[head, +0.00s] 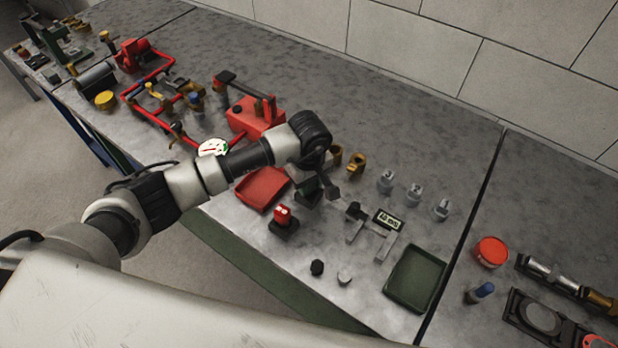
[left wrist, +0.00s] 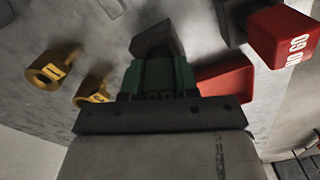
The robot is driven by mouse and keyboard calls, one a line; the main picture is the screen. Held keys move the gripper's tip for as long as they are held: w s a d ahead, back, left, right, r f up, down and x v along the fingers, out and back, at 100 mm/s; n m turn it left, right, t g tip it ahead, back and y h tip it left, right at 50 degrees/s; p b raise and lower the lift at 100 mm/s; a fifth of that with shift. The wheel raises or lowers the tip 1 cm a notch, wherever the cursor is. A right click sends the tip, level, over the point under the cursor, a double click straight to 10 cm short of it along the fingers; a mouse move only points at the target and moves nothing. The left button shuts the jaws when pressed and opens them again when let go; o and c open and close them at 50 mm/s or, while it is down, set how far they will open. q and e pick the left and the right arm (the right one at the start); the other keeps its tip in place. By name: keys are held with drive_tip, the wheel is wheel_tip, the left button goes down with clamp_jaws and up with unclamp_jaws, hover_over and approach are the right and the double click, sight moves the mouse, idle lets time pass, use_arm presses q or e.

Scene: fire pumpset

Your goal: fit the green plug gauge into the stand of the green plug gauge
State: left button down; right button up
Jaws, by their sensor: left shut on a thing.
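My left gripper (head: 318,190) is low over the middle of the bench, partly hidden by its own wrist. It is shut on the green plug gauge (left wrist: 165,77), whose green body shows just beyond the dark gripper bar in the left wrist view. A dark grey block (left wrist: 158,40) shows directly past the green body; I cannot tell whether it is the gauge's stand or touches the gauge. In the head view a dark green piece (head: 307,190) shows under the wrist. The fingertips and the gauge's lower end are hidden. My right gripper is not in view.
A red tray (head: 262,188), brass fittings (head: 357,161), a caliper (head: 385,222) and a green tray (head: 415,278) surround the gripper. Red pump parts (head: 252,118) lie farther left.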

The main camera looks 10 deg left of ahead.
use_arm(q)
drive_tip(key=shift+f+b, duration=0.15)
drive_tip(key=shift+b, duration=0.15)
drive_tip(key=c, duration=0.8)
unclamp_jaws()
drive_tip(key=shift+c, duration=0.2)
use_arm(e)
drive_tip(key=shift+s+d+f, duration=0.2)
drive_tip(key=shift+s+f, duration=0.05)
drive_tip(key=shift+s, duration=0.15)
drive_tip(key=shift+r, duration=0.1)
use_arm(q)
drive_tip(key=shift+r+p, duration=0.3)
wheel_tip(320, 180, up, 11)
drive_tip(key=b, duration=0.3)
drive_tip(key=shift+f+b, duration=0.2)
drive_tip(key=shift+b, duration=0.15)
drive_tip(key=shift+r, duration=0.6)
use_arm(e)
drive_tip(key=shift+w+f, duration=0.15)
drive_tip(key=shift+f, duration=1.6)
use_arm(q)
drive_tip(key=shift+s+f, duration=0.1)
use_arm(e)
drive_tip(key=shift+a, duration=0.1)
